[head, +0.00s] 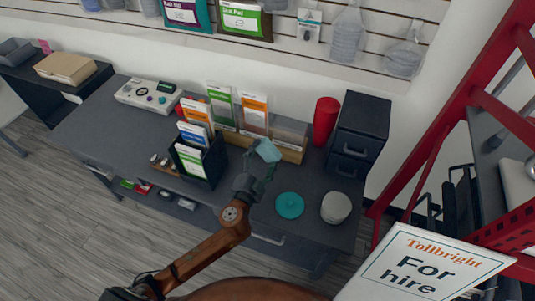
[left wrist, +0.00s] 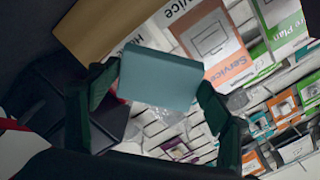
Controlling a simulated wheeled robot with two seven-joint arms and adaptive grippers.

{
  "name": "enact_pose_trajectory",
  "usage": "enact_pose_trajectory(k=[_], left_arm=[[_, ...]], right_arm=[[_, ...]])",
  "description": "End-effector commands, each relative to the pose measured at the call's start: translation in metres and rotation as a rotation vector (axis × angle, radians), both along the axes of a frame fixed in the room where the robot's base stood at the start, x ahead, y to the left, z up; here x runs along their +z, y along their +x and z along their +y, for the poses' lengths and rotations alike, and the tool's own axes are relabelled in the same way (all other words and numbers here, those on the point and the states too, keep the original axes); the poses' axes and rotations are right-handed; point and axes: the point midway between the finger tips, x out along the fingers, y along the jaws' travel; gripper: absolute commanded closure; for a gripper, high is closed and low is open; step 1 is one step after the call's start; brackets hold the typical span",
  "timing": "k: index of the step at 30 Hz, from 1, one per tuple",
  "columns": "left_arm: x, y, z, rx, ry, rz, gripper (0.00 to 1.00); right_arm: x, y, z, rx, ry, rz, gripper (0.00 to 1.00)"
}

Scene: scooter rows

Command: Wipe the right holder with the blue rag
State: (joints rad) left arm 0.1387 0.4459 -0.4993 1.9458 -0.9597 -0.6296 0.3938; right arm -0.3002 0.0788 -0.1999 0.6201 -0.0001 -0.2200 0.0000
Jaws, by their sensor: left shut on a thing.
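My left gripper (head: 264,164) is shut on a pale blue rag (head: 268,150), a small block-like piece. In the left wrist view the rag (left wrist: 160,78) sits between the two dark green fingers. The right holder (head: 291,151) is a wooden tray with a grey section and brochures standing in it, at the back of the desk. The rag overlaps its front in the head view; I cannot tell whether they touch. A black holder (head: 204,169) with brochures stands left of the gripper. My right gripper is not in view.
A red cup (head: 325,121) and a dark drawer unit (head: 357,135) stand right of the wooden holder. A teal disc (head: 289,205) and a white round stack (head: 336,207) sit at the desk's front right. A white device (head: 150,96) lies at left.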

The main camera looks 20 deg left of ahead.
Motion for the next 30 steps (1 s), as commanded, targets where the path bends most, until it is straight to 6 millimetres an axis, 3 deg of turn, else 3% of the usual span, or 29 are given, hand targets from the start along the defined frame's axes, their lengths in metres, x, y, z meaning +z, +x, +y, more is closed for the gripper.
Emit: enact_pose_trajectory(k=[13, 30], left_arm=[[-0.009, 0.045, -0.002, -0.002, -0.001, 0.000, 0.48], [-0.010, 0.052, -0.002, -0.001, -0.001, 0.000, 0.48]], right_arm=[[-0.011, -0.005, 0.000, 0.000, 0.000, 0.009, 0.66], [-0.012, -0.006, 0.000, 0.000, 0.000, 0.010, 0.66]])
